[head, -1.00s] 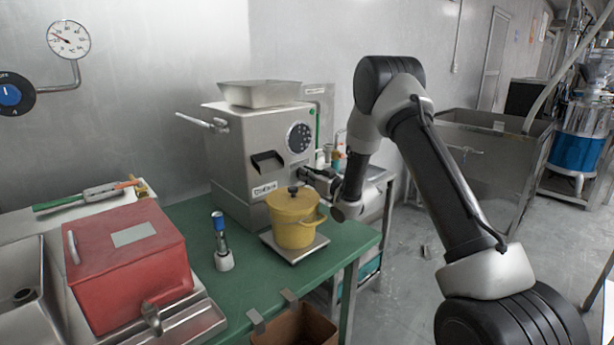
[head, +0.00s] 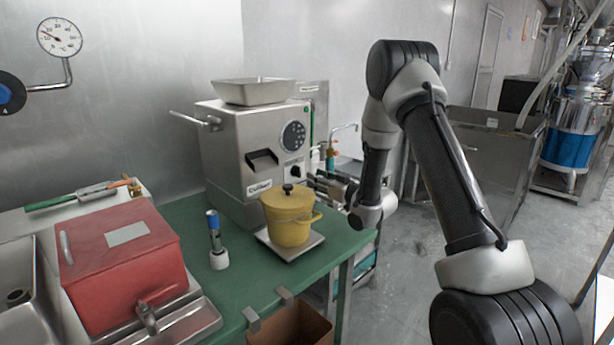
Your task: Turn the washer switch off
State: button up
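The metal grinder (head: 225,160) stands on the green table, with a round dark dial (head: 293,135) on its front. A small dark knob (head: 295,171) sits low on the same front, above the yellow pot; which control is the washer switch is not labelled legibly. My gripper (head: 313,182) is just right of and below the knob, pointing toward the grinder front, and appears apart from the knob. Its fingers are small and partly blend with the background, so their opening is unclear. I see nothing held in it.
A yellow lidded pot (head: 289,220) stands on a square plate close below my gripper. A blue-topped tool (head: 216,240) and a red box (head: 125,265) are to the left. A blue dial (head: 6,93) is on the far-left wall.

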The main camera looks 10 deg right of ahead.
jog(key=shift+v, duration=2.05)
jog(key=s+d+r+m+g+h, duration=0.1)
jog(key=s+d+r+g+h, duration=0.15)
jog(key=d+r+h, duration=0.45)
jog(key=s+d+r+m+g+h, duration=0.2)
jog(key=s+d+r+g, duration=0.1)
jog(key=s+r, duration=0.65)
jog(key=s+m+g, duration=0.1)
jog(key=s+g, duration=0.2)
jog(key=s, duration=1.2)
jog(key=s+a+f+m+g, duration=0.1)
jog(key=s+g, duration=0.2)
jog(key=s, duration=1.3)
jog(key=shift+s+a+m, duration=0.15)
jog(key=shift+a+m, duration=0.15)
jog(key=shift+m, duration=0.1)
jog(key=shift+f, duration=0.15)
